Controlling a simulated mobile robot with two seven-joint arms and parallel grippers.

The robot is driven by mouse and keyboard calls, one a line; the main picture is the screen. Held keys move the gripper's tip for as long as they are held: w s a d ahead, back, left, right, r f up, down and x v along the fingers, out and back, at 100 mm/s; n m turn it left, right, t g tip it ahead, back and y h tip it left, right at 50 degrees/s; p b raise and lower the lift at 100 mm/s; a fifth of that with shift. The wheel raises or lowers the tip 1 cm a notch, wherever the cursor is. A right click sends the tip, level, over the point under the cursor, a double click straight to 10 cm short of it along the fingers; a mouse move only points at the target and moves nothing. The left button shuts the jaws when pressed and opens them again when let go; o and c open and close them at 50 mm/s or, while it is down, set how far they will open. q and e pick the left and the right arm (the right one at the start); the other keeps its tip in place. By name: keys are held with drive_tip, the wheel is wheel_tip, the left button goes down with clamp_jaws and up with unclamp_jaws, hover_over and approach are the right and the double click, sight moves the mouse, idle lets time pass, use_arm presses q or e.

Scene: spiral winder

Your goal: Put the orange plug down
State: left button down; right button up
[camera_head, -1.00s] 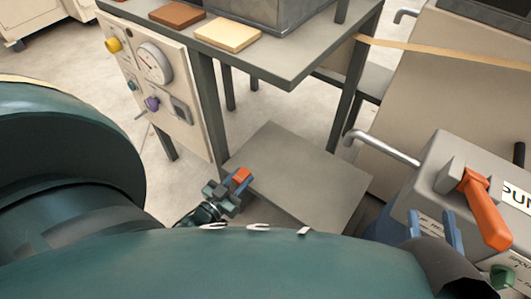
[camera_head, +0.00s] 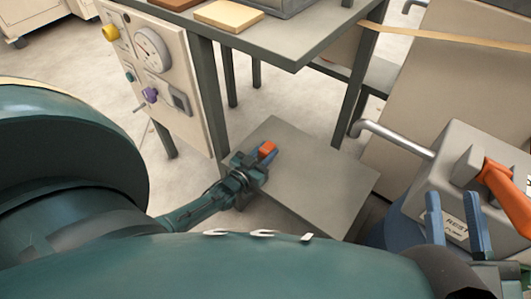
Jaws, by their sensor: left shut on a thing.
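The orange plug (camera_head: 268,147) is a small orange block at the tip of my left gripper (camera_head: 262,152). My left gripper is shut on it, over the left rear part of the low grey shelf (camera_head: 315,185). I cannot tell whether the plug touches the shelf. My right gripper (camera_head: 456,215) shows two blue fingers, upright and apart, with nothing visible between them. It is at the right, in front of the grey pump box.
A higher grey table (camera_head: 290,48) with a light wooden block (camera_head: 229,15) stands behind the shelf. A gauge panel (camera_head: 165,75) hangs at its left. The pump box (camera_head: 455,165) with an orange handle (camera_head: 503,190) and a bent pipe (camera_head: 395,135) is at the right.

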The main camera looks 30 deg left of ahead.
use_arm(q)
drive_tip(key=shift+f, duration=0.15)
drive_tip(key=shift+f+b, duration=0.2)
drive_tip(key=shift+b, duration=0.15)
use_arm(e)
drive_tip(key=shift+f, duration=0.35)
